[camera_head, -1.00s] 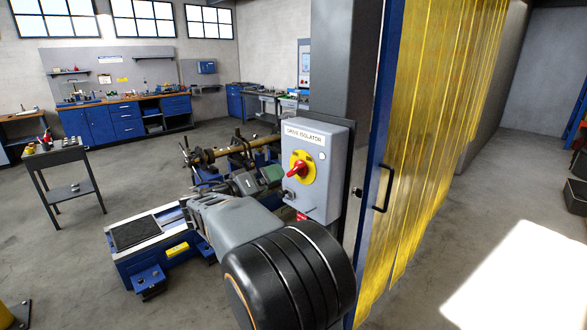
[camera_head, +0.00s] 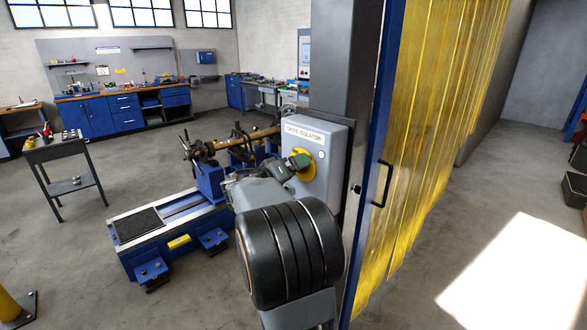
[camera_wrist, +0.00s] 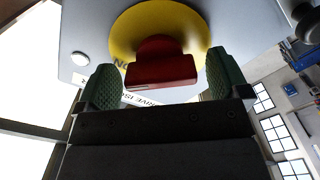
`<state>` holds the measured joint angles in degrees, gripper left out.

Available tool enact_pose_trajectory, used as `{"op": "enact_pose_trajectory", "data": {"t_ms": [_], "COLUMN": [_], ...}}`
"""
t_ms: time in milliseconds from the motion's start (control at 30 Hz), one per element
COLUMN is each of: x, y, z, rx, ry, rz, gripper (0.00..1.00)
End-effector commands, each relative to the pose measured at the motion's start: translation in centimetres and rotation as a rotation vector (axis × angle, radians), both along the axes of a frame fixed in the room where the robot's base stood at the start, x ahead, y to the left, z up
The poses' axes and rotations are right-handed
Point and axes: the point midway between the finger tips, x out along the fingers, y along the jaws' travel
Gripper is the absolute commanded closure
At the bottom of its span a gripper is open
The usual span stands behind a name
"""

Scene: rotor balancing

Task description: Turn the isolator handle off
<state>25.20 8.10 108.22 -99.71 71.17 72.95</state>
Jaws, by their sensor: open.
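The grey drive isolator box (camera_head: 328,180) is mounted on the grey column. Its round yellow plate (camera_head: 312,162) is partly hidden behind my gripper (camera_head: 297,164), and the red handle is hidden in the head view. In the wrist view the red handle (camera_wrist: 161,66) stands out from the yellow plate (camera_wrist: 132,28), with part of a dark "ON" marking beside it. My gripper (camera_wrist: 162,88) is open, with one green pad on each side of the handle and a visible gap to each. I cannot tell whether the pads reach fully alongside it.
The balancing machine (camera_head: 180,225) with its shaft stands left of the box. A blue-framed door with yellow strips (camera_head: 425,130) and a black pull handle (camera_head: 383,184) is close on the right. A small cart (camera_head: 60,155) stands far left. Open floor lies between.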

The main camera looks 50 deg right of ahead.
Motion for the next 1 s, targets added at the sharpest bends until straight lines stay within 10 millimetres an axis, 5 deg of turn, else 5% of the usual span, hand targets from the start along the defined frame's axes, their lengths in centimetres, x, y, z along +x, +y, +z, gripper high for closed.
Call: {"op": "enact_pose_trajectory", "data": {"t_ms": [500, 1000], "x": [0.01, 0.03], "y": [0.04, 0.05], "z": [0.01, -0.37], "rx": [0.000, 0.010], "ry": [0.000, 0.164], "rz": [0.000, 0.000], "gripper": [0.54, 0.56]}}
